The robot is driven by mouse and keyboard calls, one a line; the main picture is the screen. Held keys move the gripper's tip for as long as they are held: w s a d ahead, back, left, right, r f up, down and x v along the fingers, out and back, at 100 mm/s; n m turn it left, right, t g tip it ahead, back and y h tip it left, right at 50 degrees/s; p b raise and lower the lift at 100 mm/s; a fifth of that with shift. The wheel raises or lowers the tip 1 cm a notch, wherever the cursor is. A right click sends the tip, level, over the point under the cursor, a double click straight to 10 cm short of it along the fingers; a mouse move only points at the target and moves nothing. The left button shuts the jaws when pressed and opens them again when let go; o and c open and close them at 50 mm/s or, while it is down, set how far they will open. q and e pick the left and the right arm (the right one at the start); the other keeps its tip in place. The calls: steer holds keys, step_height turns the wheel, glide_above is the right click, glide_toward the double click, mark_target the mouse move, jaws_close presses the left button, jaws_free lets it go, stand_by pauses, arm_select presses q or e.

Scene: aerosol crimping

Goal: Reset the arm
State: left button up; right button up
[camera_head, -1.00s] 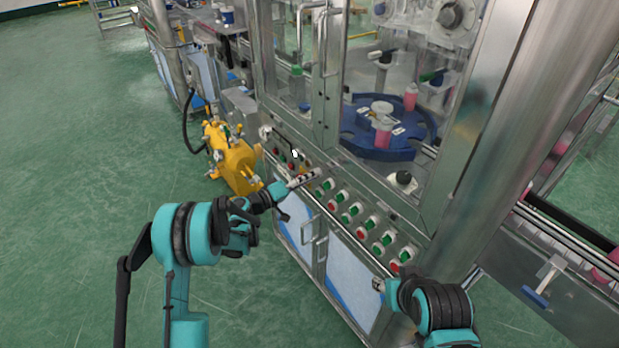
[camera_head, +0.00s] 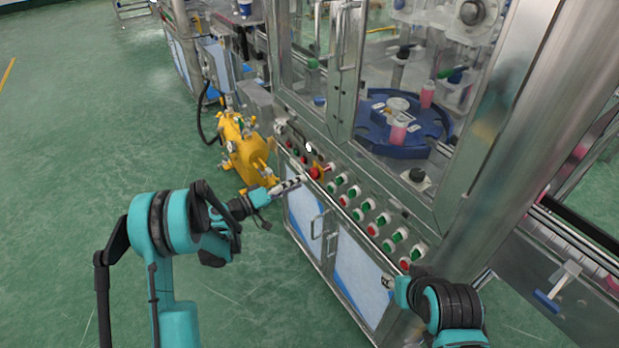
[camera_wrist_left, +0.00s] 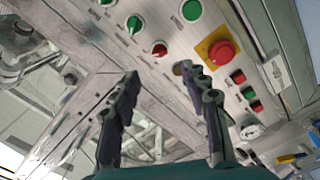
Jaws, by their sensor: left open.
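My left gripper (camera_head: 300,182) is in front of the machine's control panel (camera_head: 343,192). It is open and empty; in the left wrist view its two fingers (camera_wrist_left: 160,76) stand apart with the panel behind them. A red emergency button on a yellow plate (camera_wrist_left: 222,52) is right of the fingers there. This button also shows in the head view (camera_head: 316,172), just beyond the left fingertips, with a small gap. My right gripper (camera_head: 388,282) is low by the front of the machine cabinet, partly hidden by its own arm; its jaws cannot be made out.
Red and green buttons (camera_head: 374,218) line the panel. A yellow machine (camera_head: 241,150) stands on the floor left of the cabinet. Behind the frame is a blue turntable (camera_head: 402,145) with pink containers (camera_head: 398,130). A conveyor (camera_head: 570,240) runs at the right. The green floor at left is clear.

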arm_select(q)
steer(key=shift+v, duration=0.9)
steer(key=s+d+r+g+y, duration=0.25)
steer(key=s+r+y, duration=0.4)
steer(key=s, duration=0.55)
steer(key=s+a+y, duration=0.4)
steer(key=s+a, duration=0.1)
steer(key=s, duration=0.5)
steer(key=s+a+m+y, duration=0.1)
steer(key=s+a+y, duration=0.3)
steer(key=s, duration=0.6)
steer(key=shift+s+a+f+g, duration=0.35)
steer(key=shift+a+g, duration=0.1)
steer(key=shift+a, duration=0.35)
